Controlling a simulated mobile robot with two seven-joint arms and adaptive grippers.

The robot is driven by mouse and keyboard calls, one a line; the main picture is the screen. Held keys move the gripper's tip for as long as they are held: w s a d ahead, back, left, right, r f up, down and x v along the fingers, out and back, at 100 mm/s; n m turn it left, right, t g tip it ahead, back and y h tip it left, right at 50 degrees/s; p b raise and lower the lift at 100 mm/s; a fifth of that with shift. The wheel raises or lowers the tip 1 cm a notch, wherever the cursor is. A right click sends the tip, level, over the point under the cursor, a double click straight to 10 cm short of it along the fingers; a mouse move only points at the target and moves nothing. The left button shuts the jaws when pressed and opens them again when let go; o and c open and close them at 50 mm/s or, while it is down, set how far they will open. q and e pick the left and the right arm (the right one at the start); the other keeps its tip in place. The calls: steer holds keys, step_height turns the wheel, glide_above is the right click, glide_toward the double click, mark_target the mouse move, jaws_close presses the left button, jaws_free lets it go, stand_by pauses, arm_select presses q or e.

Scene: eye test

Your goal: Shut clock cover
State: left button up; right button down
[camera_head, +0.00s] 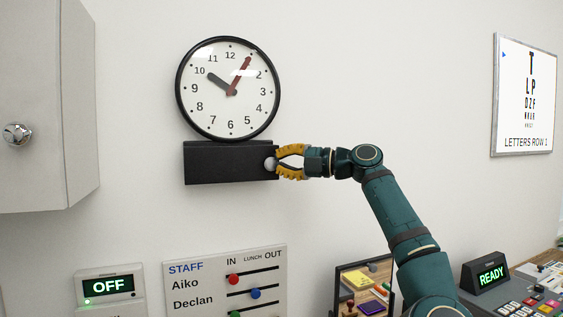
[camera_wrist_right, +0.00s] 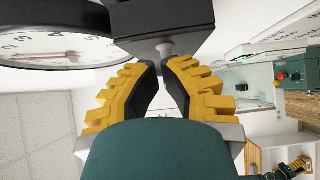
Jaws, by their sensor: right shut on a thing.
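The round wall clock (camera_head: 205,108) has a white face, a black rim, a dark grey hand and a red hand. A black box (camera_head: 225,165) sits on the wall just under it, with a pale round knob (camera_head: 270,164) at its right end. My right gripper (camera_head: 278,162) has its yellow fingers shut on this knob. In the right wrist view the grey knob (camera_wrist_right: 166,49) shows between the fingertips, and the clock (camera_wrist_right: 60,45) is at upper left. I cannot make out a separate clock cover. A small yellow-and-teal gripper, seemingly my left (camera_wrist_right: 297,165), shows at lower right, its jaws unclear.
A grey cabinet (camera_head: 60,80) with a round knob juts out at left. Below are an OFF sign (camera_head: 108,286), a staff board (camera_head: 205,295) and a framed shelf of small items. A READY display (camera_head: 488,275) and an eye chart (camera_head: 520,110) are at right.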

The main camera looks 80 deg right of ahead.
steer(key=shift+s, duration=0.1)
steer(key=s+a, duration=0.1)
steer(key=s, duration=1)
steer(key=shift+s+a, duration=0.3)
steer(key=shift+s, duration=0.05)
